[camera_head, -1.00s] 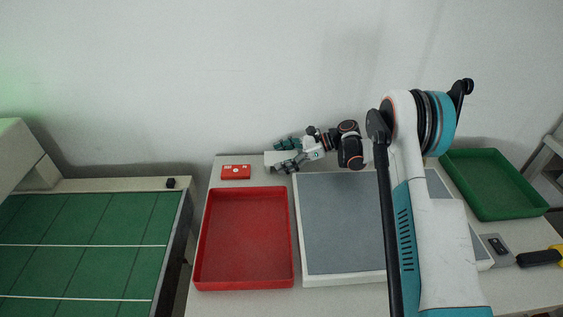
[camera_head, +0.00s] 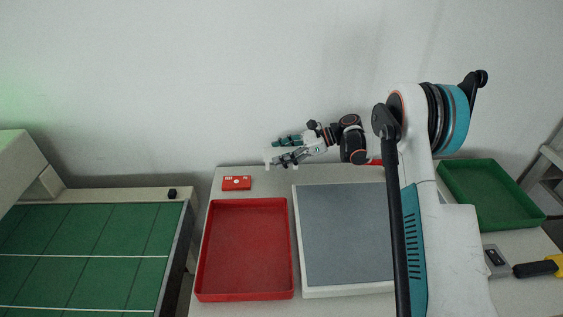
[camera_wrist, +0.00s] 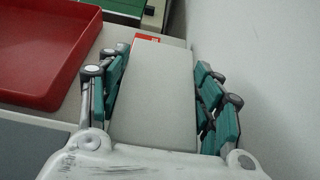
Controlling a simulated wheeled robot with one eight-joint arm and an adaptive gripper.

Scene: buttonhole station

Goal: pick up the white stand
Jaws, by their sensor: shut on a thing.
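The white stand (camera_wrist: 154,95) sits between the two fingers of my gripper (camera_wrist: 157,100) in the wrist view, a flat pale block filling the space between the teal pads. In the head view the stand (camera_head: 268,156) shows as a small pale piece at the fingertips, mostly covered by the fingers. My gripper (camera_head: 285,149) is shut on the stand and holds it near the back edge of the table, in front of the wall. It appears raised above the table top.
A red box (camera_head: 237,183) lies at the table's back left. A red tray (camera_head: 244,250) and a grey mat with pale rim (camera_head: 345,235) fill the front. A green tray (camera_head: 492,193) is at right. The wall (camera_head: 180,90) is close behind my gripper.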

